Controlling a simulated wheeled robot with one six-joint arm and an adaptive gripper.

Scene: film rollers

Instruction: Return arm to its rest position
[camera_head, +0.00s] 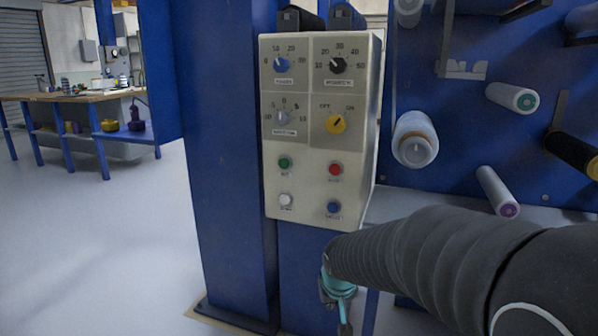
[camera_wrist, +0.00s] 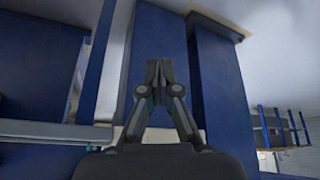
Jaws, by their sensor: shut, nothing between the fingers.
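My arm reaches in from the lower right of the head view, covered in a dark ribbed sleeve. My gripper (camera_head: 345,328) hangs at its end, below the control panel (camera_head: 310,175) and apart from it. Only its teal and grey part shows there, cut by the bottom edge. In the wrist view my gripper (camera_wrist: 159,72) has its two fingers together, with nothing between them. Blue posts (camera_wrist: 220,85) stand behind the fingers.
A blue post (camera_head: 225,170) stands left of the panel. A blue board with film rollers (camera_head: 415,140) is at the right, near my arm. A workbench (camera_head: 75,97) stands far left. The grey floor (camera_head: 90,250) at the left is clear.

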